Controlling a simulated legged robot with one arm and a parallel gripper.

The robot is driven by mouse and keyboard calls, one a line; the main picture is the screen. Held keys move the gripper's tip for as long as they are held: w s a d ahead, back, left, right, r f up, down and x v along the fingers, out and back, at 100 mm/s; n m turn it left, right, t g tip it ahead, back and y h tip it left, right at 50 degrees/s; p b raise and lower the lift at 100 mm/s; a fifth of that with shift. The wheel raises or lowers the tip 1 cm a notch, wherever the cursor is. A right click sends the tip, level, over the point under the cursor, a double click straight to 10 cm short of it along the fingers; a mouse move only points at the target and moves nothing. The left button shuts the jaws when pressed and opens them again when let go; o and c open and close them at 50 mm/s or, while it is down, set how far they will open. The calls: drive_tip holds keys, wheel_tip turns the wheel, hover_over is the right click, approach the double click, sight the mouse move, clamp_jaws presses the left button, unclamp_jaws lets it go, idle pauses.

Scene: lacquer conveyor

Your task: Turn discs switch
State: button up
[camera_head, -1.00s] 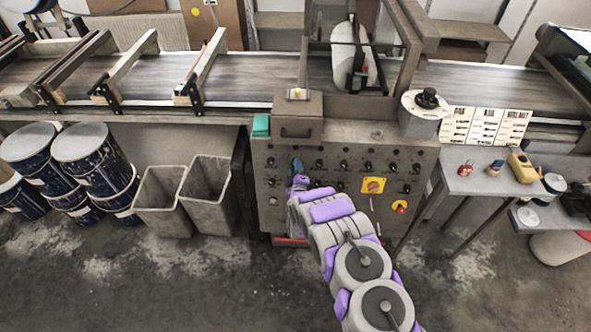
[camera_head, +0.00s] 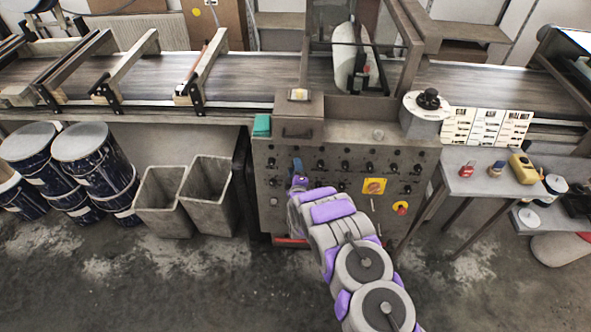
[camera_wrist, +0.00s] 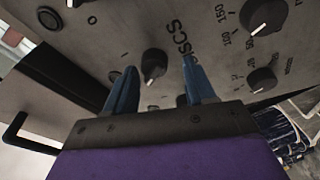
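The switch by the lettering "ISCS" is a black knob (camera_wrist: 153,66) with a white pointer line on the grey control panel (camera_head: 290,218). In the wrist view the lettering (camera_wrist: 179,38) is tilted, with its first letter unclear. My gripper (camera_wrist: 157,66) is open, with one blue finger to each side of this knob. The fingertips are close to the panel; I cannot tell whether they touch it or the knob. In the head view my gripper (camera_head: 297,166) is at the panel's left part, and the knob there is hidden.
Other dark knobs sit close by, including one with a number scale (camera_wrist: 266,16) in the wrist view. A yellow plate with a red switch (camera_head: 374,186) and a red button (camera_head: 401,208) are farther right. A black handle (camera_wrist: 15,127) stands out at the wrist view's left.

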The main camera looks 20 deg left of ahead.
drive_tip(key=shift+d+r, duration=0.1)
drive_tip(key=shift+d, duration=0.05)
drive_tip(key=f+p+v, duration=0.1)
drive_tip(key=p+v, duration=0.2)
drive_tip(key=v, duration=1.4)
drive_tip(key=shift+r, duration=0.4)
drive_tip(key=shift+s, duration=0.1)
